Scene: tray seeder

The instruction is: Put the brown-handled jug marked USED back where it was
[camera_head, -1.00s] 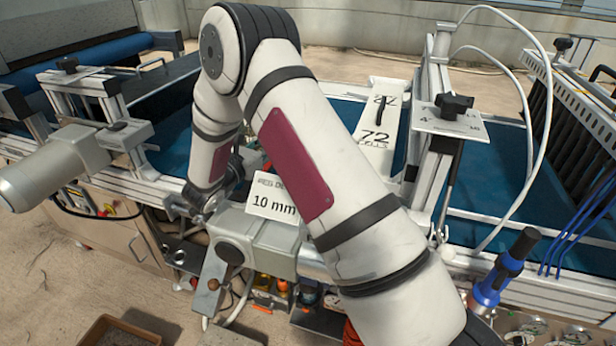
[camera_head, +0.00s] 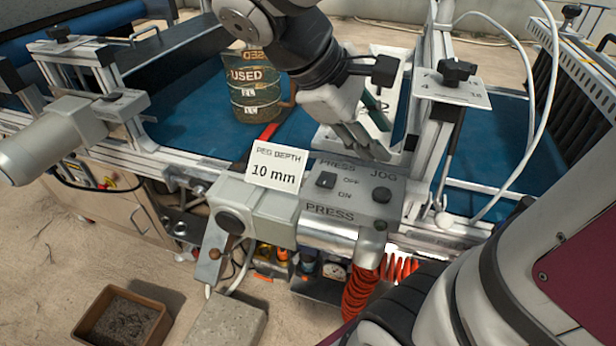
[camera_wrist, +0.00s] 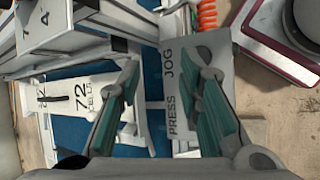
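The jug marked USED (camera_head: 250,92) is a dark green-brown vessel standing upright on the blue belt (camera_head: 190,122), left of my arm. Part of a brown handle shows at its right side, and my arm partly covers its top right. My gripper (camera_head: 380,132) is to the right of the jug and apart from it, above the press control box and beside the white 72-cell tray. The wrist view shows its green-padded fingers (camera_wrist: 169,78) spread with nothing between them. The jug does not show in the wrist view.
The control box (camera_head: 350,195) marked PRESS and JOG and a "10 mm" peg depth card (camera_head: 276,165) stand at the front. The white tray (camera_wrist: 84,112) lies below my gripper. A metal upright (camera_head: 428,110) stands right. A red strip (camera_head: 268,132) lies near the jug.

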